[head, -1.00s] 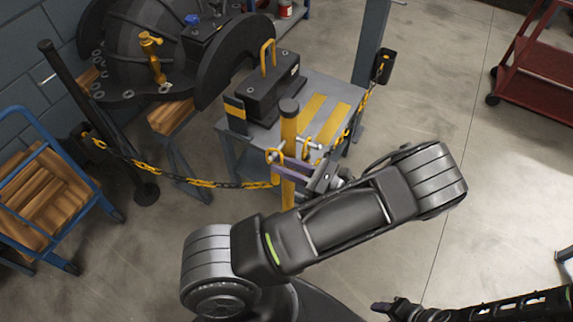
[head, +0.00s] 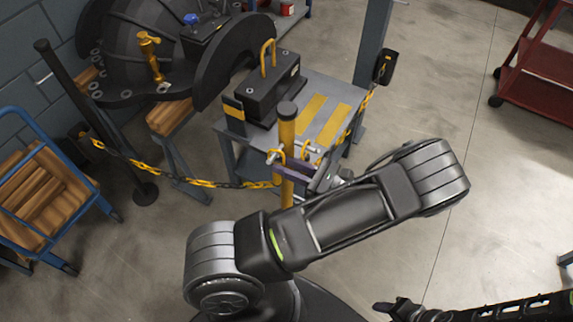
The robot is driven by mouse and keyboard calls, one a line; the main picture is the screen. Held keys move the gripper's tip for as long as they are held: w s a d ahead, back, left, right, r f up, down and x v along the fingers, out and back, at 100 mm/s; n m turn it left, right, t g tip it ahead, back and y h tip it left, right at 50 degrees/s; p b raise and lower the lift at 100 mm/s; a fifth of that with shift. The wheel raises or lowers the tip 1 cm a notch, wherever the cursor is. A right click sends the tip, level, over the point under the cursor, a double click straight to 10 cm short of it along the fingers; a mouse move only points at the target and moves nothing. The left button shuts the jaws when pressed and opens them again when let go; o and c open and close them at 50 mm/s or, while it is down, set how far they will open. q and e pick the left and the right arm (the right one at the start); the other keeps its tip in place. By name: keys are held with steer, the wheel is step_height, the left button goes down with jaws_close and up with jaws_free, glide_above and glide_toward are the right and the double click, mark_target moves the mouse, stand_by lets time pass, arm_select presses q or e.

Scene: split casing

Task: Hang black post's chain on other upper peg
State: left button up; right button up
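The yellow post (head: 288,130) with a dark cap stands in front of the grey table. Metal pegs stick out near its upper part, a left peg (head: 272,157) and a right peg (head: 312,149). The black post (head: 68,85) stands at the left on a round base. Its black-and-yellow chain (head: 180,180) sags across to the yellow post, where yellow links show by the left peg. My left gripper (head: 292,173) is at the yellow post just below the pegs; whether its fingers hold a link is unclear. My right gripper (head: 384,307) is low at the right, its fingers unclear.
A second chain (head: 365,102) runs from a black holder (head: 385,66) on a grey column to the yellow post. The table (head: 325,90) carries a black block with a yellow handle. A blue cart (head: 45,225) with wood is left, a red cart (head: 540,70) right.

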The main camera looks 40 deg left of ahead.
arm_select(q)
steer(key=o, duration=0.5)
steer(key=shift+c, duration=0.2)
steer(key=shift+w+d, duration=0.1)
steer(key=shift+d, duration=0.05)
